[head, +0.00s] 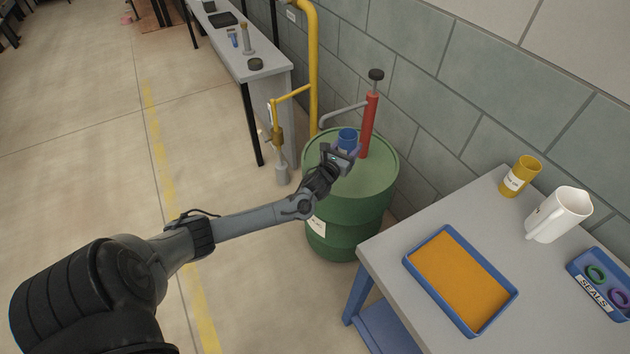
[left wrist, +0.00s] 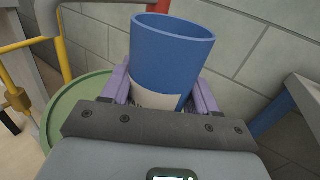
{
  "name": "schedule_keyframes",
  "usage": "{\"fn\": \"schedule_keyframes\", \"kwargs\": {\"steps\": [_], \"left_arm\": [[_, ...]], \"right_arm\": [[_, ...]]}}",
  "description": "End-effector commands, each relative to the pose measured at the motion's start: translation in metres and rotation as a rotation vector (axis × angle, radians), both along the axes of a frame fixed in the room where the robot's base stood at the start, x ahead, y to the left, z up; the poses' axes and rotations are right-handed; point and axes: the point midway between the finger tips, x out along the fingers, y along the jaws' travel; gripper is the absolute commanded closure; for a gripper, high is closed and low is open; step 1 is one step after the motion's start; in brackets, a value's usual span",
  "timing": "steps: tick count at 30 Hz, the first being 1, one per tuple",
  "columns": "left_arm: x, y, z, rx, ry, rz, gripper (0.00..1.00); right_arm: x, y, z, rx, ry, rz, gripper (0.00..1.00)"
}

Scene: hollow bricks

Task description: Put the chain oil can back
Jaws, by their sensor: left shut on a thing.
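A blue open-topped can (head: 347,136) with a pale label is between the fingers of my left gripper (head: 345,152), over the green drum (head: 373,176). In the left wrist view the blue can (left wrist: 170,55) is upright, with the purple fingers of my left gripper (left wrist: 162,92) shut on its two sides. I cannot tell whether its bottom touches the drum top. A yellow can (head: 520,176) with a white label stands on the near table. No label text on either can is readable, so I cannot tell which is chain oil. My right gripper is not in view.
A red pump (head: 369,125) with a grey spout rises from the drum, close to my gripper. A yellow pipe (head: 312,70) stands behind. The near table (head: 402,240) holds an orange-filled blue tray (head: 462,279), white jug (head: 559,214) and seals tray (head: 603,283).

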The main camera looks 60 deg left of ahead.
Motion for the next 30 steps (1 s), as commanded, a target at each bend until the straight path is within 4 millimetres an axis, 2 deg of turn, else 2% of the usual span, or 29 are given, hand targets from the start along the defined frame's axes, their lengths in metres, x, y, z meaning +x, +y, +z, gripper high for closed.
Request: {"fn": "schedule_keyframes", "kwargs": {"steps": [1,6,13,17,30], "left_arm": [[0.003,0.004,-0.015,0.005,-0.001,0.005,0.82],[0.010,0.011,-0.024,0.015,0.006,0.015,0.82],[0.015,0.013,-0.032,0.028,0.016,0.016,0.82],[0.012,0.020,-0.040,0.034,0.022,0.018,0.82],[-0.026,0.091,-0.090,0.039,0.027,0.018,0.82]], "right_arm": [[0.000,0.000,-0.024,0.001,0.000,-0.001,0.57],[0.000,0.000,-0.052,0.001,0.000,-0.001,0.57],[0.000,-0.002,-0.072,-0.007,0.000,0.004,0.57],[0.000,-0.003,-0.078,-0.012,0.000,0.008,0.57],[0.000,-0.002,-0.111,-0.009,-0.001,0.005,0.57]]}}
